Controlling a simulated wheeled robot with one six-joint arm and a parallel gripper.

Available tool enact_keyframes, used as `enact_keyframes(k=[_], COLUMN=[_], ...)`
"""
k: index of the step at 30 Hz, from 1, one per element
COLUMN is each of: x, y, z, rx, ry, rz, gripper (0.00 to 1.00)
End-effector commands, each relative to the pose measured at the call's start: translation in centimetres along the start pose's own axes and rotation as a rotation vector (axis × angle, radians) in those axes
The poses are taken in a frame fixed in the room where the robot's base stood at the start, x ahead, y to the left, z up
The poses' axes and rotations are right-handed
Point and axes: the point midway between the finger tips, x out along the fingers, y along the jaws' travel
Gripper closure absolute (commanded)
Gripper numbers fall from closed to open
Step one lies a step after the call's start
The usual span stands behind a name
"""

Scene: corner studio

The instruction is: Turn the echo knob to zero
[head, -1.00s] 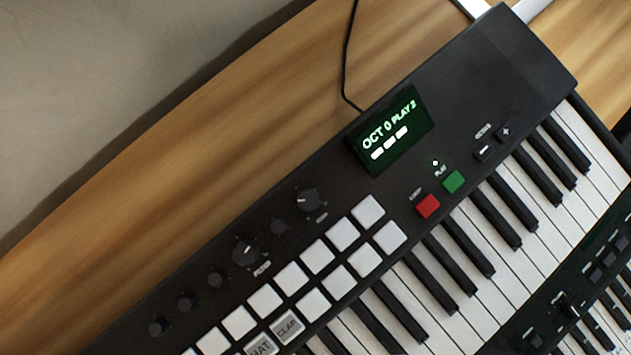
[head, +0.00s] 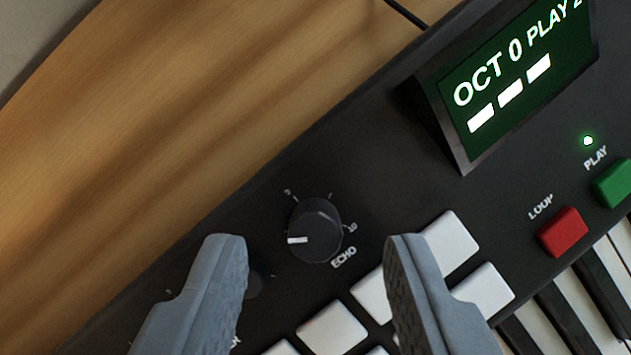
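The echo knob (head: 316,230) is a round black knob on the dark keyboard panel, with ECHO printed at its lower right. Its white pointer line faces left and slightly down in the picture. A "10" stands at its right; a small mark at its upper left is hard to read, and I cannot make out a zero. My gripper (head: 315,248) is open, its grey fingers apart at the lower left and lower right of the knob. The knob appears in the gap between them, with no visible contact. I cannot tell the remaining height.
Another knob (head: 258,280) is partly hidden behind the left finger. White pads (head: 332,327) lie below and right. The raised green display (head: 515,85) stands at upper right, near the red loop button (head: 563,232) and green play button (head: 614,184). Bare wooden table (head: 170,130) lies at upper left.

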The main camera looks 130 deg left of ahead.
Motion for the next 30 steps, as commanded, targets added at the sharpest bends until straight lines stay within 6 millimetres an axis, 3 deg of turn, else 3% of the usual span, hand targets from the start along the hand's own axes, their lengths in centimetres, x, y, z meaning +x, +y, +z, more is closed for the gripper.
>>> enact_keyframes(k=[6, 16, 22, 30], x=[1.8, 2.0, 2.0, 2.0], y=[0.0, 0.0, 0.0, 0.0], z=[0.0, 0.0, 0.0, 0.0], rx=[0.0, 0.0, 0.0, -0.011], ry=[-0.001, 0.0, 0.0, 0.0], rz=[0.0, -0.001, -0.001, -0.006], gripper=[0.6, 0.6, 0.98, 1.0])
